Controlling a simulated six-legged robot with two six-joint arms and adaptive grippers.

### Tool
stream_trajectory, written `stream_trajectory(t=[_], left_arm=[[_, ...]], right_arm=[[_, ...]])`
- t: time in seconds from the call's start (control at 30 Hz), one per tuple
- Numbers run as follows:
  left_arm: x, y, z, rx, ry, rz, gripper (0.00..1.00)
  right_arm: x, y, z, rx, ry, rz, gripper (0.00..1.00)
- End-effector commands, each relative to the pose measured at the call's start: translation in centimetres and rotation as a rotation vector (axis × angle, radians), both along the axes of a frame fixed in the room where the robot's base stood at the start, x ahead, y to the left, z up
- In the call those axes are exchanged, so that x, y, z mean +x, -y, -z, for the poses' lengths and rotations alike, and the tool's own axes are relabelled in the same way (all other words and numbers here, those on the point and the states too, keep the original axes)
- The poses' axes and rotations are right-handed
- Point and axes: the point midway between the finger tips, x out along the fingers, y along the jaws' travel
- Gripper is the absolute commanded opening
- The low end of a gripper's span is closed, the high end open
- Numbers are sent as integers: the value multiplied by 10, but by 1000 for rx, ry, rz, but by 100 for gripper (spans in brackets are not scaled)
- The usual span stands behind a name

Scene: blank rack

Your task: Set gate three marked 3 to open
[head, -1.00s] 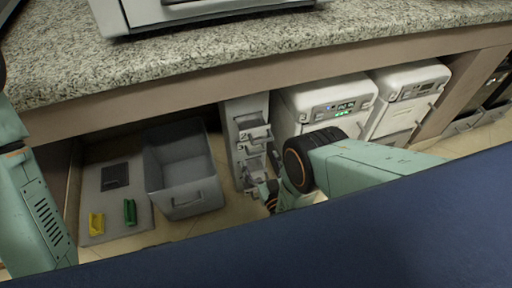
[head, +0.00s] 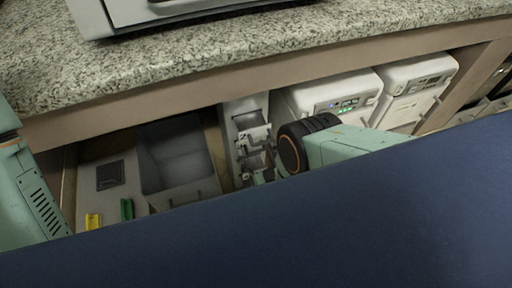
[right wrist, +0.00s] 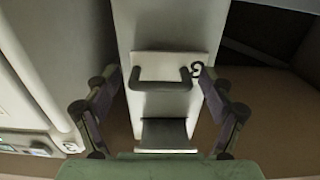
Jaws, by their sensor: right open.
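A narrow grey gate rack (head: 232,118) stands under the counter, with several gates one above another. In the right wrist view, a gate's bar handle (right wrist: 162,84) sticks out from a pale plate, with a dark mark (right wrist: 197,69) beside it that I cannot read surely. A grey slot or ledge (right wrist: 164,134) lies below the handle in the picture. My right gripper (right wrist: 155,80) is open, its fingers on either side of the handle and not closed on it. In the head view my right gripper (head: 258,177) is at the rack's lower part, partly hidden. My left gripper is out of view.
A grey open bin (head: 178,160) stands left of the rack. A board (head: 100,205) with yellow (head: 93,221) and green (head: 127,209) pieces lies beside it. White units (head: 335,92) stand close on the right. The granite counter (head: 250,52) overhangs.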

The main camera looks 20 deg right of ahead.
Motion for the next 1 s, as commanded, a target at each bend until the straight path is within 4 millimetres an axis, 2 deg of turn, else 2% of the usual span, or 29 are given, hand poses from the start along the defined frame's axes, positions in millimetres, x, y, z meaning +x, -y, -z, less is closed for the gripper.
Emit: stream_trajectory(t=[0.2,1.0], left_arm=[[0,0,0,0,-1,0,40],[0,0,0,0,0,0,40]], right_arm=[[-1,0,0,0,-1,0,82],[2,0,-1,1,2,0,14]])
